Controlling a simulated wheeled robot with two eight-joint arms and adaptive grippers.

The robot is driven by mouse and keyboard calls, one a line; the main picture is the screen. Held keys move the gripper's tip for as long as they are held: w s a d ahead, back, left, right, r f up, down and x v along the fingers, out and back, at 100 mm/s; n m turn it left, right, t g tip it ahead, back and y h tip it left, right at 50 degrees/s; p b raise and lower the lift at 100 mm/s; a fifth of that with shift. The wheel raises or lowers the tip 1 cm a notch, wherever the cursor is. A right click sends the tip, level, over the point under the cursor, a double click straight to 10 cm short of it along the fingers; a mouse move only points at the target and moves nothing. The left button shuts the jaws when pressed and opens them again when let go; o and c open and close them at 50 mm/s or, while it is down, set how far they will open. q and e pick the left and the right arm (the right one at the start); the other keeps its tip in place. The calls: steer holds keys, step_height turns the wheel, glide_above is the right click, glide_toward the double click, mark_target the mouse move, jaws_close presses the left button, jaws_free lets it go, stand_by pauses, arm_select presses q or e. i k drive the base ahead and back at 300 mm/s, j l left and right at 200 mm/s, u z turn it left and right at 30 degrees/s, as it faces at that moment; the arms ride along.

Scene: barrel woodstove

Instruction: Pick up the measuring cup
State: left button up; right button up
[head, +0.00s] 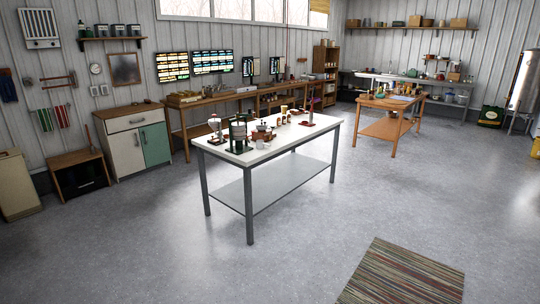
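A white-topped table (322,124) with grey legs stands in the middle of the room, some way off. A small whitish cup (260,144) sits near its front edge; it is too small to tell whether it is the measuring cup. Beside it on the left is a dark cylindrical apparatus (238,134), with a silvery item (215,127) further left. Behind the cup are reddish-brown items (262,133). A light yellowish container (284,110) stands further back. Neither of my grippers shows in the head view.
Open grey floor (310,230) lies between me and the table. A striped rug (405,275) lies at the lower right. A cabinet (133,138) stands by the left wall, and a wooden table (390,127) with several objects stands behind at the right.

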mark_target(260, 143)
steer(key=i+j+u, duration=0.25)
steer(key=i, duration=2.2)
steer(key=l, duration=0.15)
